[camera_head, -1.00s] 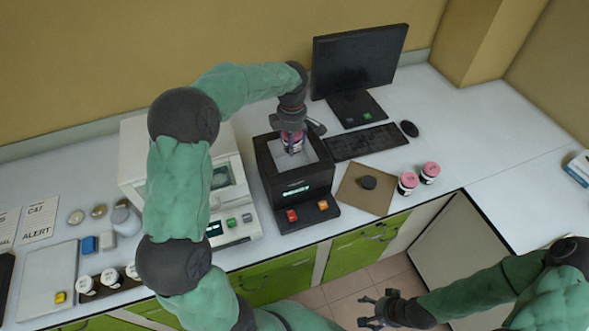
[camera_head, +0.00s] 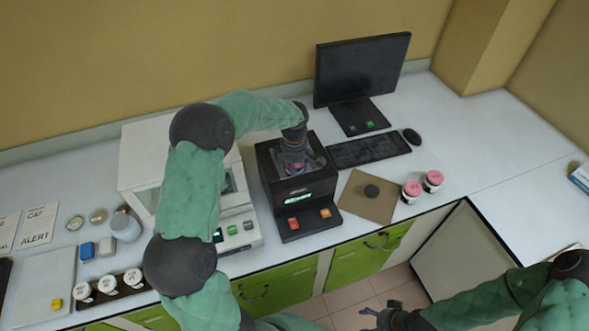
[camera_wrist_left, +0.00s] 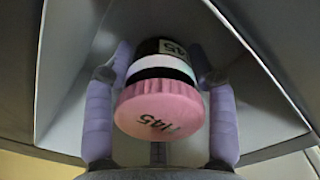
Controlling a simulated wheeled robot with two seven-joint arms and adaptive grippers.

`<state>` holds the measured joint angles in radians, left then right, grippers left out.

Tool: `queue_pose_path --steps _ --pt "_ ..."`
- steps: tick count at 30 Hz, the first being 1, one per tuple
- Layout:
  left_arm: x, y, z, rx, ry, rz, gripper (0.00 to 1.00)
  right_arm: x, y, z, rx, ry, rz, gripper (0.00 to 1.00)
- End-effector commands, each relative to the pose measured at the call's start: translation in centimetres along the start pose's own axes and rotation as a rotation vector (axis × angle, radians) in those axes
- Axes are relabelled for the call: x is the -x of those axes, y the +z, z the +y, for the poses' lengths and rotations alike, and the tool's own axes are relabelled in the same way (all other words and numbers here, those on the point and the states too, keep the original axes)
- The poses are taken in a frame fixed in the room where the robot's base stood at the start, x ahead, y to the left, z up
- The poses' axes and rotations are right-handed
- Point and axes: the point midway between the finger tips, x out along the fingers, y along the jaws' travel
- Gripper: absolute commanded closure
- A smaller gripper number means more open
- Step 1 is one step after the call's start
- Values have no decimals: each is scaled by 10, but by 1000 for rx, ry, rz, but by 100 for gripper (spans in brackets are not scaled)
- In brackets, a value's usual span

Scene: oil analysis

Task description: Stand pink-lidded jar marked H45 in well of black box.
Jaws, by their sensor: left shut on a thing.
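The pink-lidded jar (camera_wrist_left: 158,108) marked H45 is between the two fingers of my left gripper (camera_wrist_left: 160,120) in the left wrist view, lid toward the camera. My left gripper (camera_head: 294,165) is shut on it, inside the open top of the black box (camera_head: 270,187) in the head view. There the jar is mostly hidden by the gripper. Grey sloping walls of the well (camera_wrist_left: 75,60) surround it in the wrist view. Whether its base touches the well floor cannot be seen. My right gripper (camera_head: 380,318) is low at the bottom edge, away from the counter, partly cut off.
A keyboard (camera_head: 368,150) and monitor (camera_head: 362,70) are behind. A white instrument (camera_head: 135,160) stands left of the box.

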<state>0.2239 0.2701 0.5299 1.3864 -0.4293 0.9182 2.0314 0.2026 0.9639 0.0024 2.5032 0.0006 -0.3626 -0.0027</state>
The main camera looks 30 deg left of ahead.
Motion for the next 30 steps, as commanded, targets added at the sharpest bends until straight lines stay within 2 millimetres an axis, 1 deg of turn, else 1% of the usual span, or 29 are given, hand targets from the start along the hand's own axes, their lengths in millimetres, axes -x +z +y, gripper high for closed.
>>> queue_pose_path --steps 6,7,8,9,19,22,26,30 --pt "-3 0 0 0 1 0 82 -3 0 1 0 0 0 26" --pt "-3 0 0 0 0 0 41 -3 0 1 0 0 0 26" --pt "-3 0 0 0 0 0 32 -2 0 1 0 0 0 26" --pt "-3 0 0 0 0 0 21 -2 0 1 0 0 0 26" --pt "-2 0 0 0 0 0 20 -2 0 1 0 0 0 26" --pt "1 0 0 0 0 0 20 1 0 0 0 0 0 26" --pt "16 1 1 0 4 -1 20 2 0 -1 0 0 0 26" --pt "44 0 1 1 4 -1 20 6 0 -2 0 0 0 26"
